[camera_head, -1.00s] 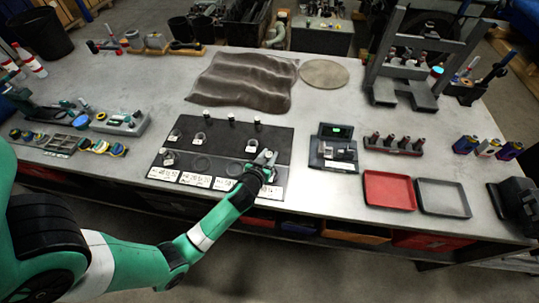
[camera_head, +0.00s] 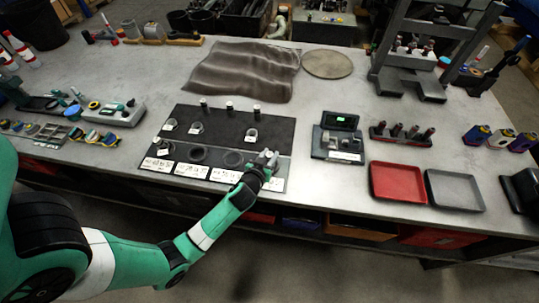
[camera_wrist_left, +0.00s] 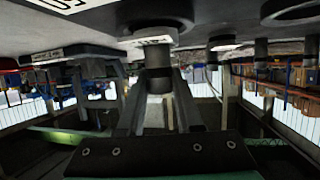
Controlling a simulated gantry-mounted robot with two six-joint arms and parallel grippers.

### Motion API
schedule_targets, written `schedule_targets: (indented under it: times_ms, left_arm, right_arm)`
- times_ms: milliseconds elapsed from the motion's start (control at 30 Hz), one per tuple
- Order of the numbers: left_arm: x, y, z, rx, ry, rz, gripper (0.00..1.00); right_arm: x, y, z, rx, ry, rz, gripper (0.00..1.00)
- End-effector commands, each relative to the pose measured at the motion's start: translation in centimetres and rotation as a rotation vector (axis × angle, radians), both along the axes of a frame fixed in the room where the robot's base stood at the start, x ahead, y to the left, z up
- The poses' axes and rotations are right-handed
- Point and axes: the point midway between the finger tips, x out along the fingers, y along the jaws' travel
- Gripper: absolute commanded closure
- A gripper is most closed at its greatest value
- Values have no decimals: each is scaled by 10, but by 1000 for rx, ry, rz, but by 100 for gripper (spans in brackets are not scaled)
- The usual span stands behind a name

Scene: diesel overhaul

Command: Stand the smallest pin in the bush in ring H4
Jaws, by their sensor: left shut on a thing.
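My left gripper (camera_head: 268,160) is over the front right of the dark mat (camera_head: 240,122), at the fourth ring place, which it hides in the head view. In the left wrist view it is shut on a grey cylindrical pin (camera_wrist_left: 158,82) with a paler end. A white tag (camera_wrist_left: 152,39) and a dark round ring (camera_wrist_left: 150,24) lie just beyond it. I cannot tell whether the pin is inside a bush. Three other pins (camera_head: 229,107) stand along the mat's back. Tagged bushes (camera_head: 195,128) sit in front of them. My right gripper is not in view.
White cards (camera_head: 191,171) line the mat's front. A gauge with a green display (camera_head: 340,122), a pin rack (camera_head: 402,134), a red tray (camera_head: 397,183) and a grey tray (camera_head: 454,190) stand right.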

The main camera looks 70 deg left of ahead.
Motion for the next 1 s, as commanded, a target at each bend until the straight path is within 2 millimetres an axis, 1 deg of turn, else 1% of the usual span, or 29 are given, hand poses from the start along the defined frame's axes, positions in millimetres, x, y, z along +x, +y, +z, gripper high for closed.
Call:
schedule_targets:
  times_ms: [933, 967, 1000]
  left_arm:
    - [0, 0, -2, 1, -1, 0, 100]
    - [0, 0, -2, 1, -1, 0, 64]
    - [0, 0, -2, 1, -1, 0, 57]
  right_arm:
    - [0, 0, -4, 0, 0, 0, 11]
    - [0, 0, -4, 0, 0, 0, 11]
    - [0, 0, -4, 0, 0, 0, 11]
